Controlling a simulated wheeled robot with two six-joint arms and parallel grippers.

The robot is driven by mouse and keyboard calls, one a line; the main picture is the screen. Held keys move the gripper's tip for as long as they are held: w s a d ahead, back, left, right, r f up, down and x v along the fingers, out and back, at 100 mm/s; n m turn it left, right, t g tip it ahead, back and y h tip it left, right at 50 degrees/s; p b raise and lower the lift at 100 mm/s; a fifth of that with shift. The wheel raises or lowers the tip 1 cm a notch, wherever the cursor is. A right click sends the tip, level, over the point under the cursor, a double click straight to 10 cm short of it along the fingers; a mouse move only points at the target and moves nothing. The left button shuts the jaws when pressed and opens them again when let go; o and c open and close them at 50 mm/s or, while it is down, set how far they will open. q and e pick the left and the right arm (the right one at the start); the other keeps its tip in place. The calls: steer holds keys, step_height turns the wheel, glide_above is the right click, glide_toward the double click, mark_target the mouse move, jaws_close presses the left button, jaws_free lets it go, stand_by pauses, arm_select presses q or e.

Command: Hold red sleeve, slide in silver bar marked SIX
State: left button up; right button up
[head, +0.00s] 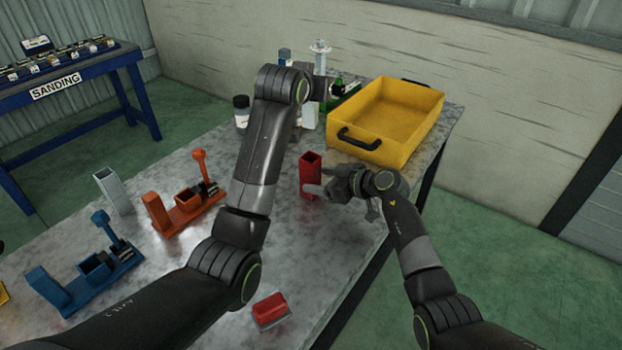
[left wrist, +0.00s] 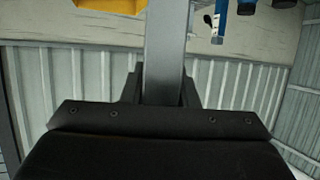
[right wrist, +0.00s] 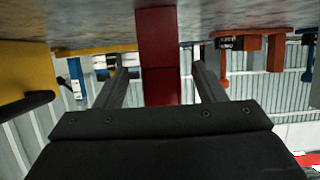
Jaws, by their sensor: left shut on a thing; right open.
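The red sleeve (head: 310,166) stands upright on the metal table; its open top shows in the head view. My right gripper (head: 324,182) is open at the sleeve. In the right wrist view the sleeve (right wrist: 158,60) is between the fingers, with a gap on each side. My left gripper (left wrist: 165,88) is shut on a silver bar (left wrist: 165,45), seen in the left wrist view. In the head view my left arm largely hides that gripper and bar, beyond the sleeve. No SIX marking is readable on it.
A yellow tray (head: 415,140) with black handles stands right of the sleeve. A grey square tube (head: 112,192), an orange fixture (head: 178,215) and a blue fixture (head: 75,287) stand left. A red block (head: 270,308) lies near the front. A dark-lidded jar (head: 241,112) stands behind.

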mark_target(317, 180)
steer(key=shift+x, duration=2)
steer(key=shift+c, duration=0.4)
steer(key=c, duration=1.1)
arm_select(q)
steer(key=shift+s+d+f+m+g+h, duration=0.1)
steer(key=shift+f+m+g+h, duration=0.4)
steer(key=shift+f+m+h, duration=0.35)
steer(key=shift+s+d+f+m+g+h, duration=0.1)
steer(key=shift+f+m+g+h, duration=0.4)
steer(key=shift+m+h, duration=0.5)
step_height(317, 180, down, 10)
